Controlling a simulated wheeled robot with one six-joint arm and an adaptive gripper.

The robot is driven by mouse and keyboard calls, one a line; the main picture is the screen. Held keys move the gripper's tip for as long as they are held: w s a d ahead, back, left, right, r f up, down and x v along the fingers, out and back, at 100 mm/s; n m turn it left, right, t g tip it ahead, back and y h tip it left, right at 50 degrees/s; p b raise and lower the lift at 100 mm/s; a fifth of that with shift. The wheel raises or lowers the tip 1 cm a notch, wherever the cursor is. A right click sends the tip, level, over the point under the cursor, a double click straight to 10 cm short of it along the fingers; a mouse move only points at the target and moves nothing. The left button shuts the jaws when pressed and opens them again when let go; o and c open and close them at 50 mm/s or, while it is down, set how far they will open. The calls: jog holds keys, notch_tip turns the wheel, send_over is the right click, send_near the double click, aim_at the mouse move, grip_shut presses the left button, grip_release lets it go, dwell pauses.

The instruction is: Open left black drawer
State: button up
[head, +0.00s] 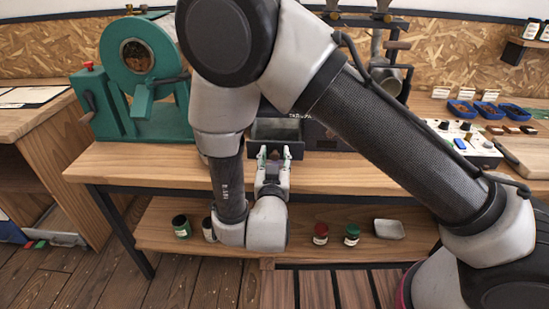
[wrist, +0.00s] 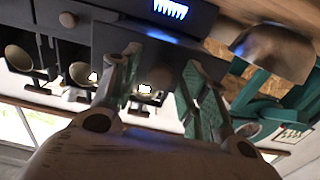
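The left black drawer (head: 291,149) is under the machine on the bench, and its grey inside shows above its front, so it stands pulled out. My gripper (head: 273,158) is right in front of this drawer, with its brown knob between the fingers in the head view. In the wrist view, my gripper (wrist: 158,78) has its green-padded fingers apart, with a clear gap between them. The dark drawer front (wrist: 155,45) lies just beyond them there; whether a finger touches it I cannot tell.
A green roaster (head: 140,60) stands left on the bench. Blue bowls (head: 487,109) and a white control box (head: 465,142) are on the right. The lower shelf holds several jars and a small grey tray (head: 389,229). Other black fronts with round knobs (wrist: 68,19) show in the wrist view.

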jog(key=shift+r, duration=0.1)
notch_tip(320, 180, up, 10)
dwell(0.5)
